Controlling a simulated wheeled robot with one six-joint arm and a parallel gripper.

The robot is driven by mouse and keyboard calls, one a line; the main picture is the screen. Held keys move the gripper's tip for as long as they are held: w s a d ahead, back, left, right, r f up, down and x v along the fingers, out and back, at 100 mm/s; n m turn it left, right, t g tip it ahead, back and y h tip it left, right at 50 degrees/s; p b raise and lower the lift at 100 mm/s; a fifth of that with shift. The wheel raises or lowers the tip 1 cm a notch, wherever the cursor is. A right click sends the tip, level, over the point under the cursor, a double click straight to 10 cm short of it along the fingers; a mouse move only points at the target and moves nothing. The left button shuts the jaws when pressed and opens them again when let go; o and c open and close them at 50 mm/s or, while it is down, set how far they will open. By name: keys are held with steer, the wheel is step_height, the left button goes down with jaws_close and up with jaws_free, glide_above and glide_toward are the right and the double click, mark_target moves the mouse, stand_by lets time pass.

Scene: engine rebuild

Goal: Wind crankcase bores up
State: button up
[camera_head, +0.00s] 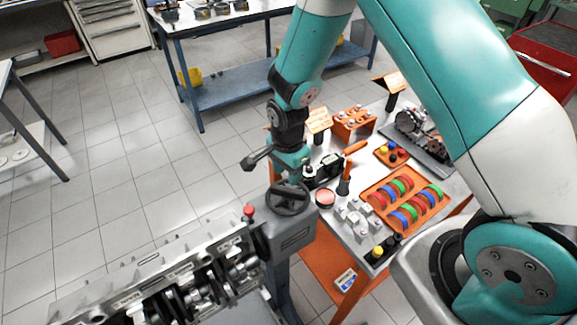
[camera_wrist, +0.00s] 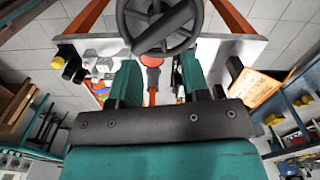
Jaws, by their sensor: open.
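The crankcase (camera_head: 175,280) is a grey metal block at the lower left, clamped to a stand. Its open side with the crankshaft (camera_head: 200,290) faces up toward the camera; the bores are hidden. A dark handwheel (camera_head: 288,198) sits on the stand's grey gearbox (camera_head: 290,232), with a red-knobbed lever (camera_head: 249,211) to its left. My gripper (camera_head: 293,172) is just above the handwheel. In the wrist view my gripper (camera_wrist: 158,75) is open and empty, and the handwheel (camera_wrist: 158,24) lies ahead of the fingers, apart from them.
A work table (camera_head: 345,228) right of the handwheel holds an orange tray (camera_head: 378,193) of coloured rings, a red-topped round thing (camera_head: 325,197), an orange-handled tool (camera_head: 354,148) and small metal parts. A blue bench (camera_head: 225,92) stands behind.

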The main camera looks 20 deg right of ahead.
mark_target(288, 189)
steer(key=m, duration=0.6)
steer(key=shift+r, duration=0.1)
steer(key=m, duration=0.6)
steer(key=shift+p, duration=0.4)
step_height(288, 189, down, 7)
steer(key=b, duration=0.4)
steer(key=shift+r+b, duration=0.1)
steer(key=shift+b, duration=0.3)
steer(key=shift+r, duration=0.1)
jaws_close()
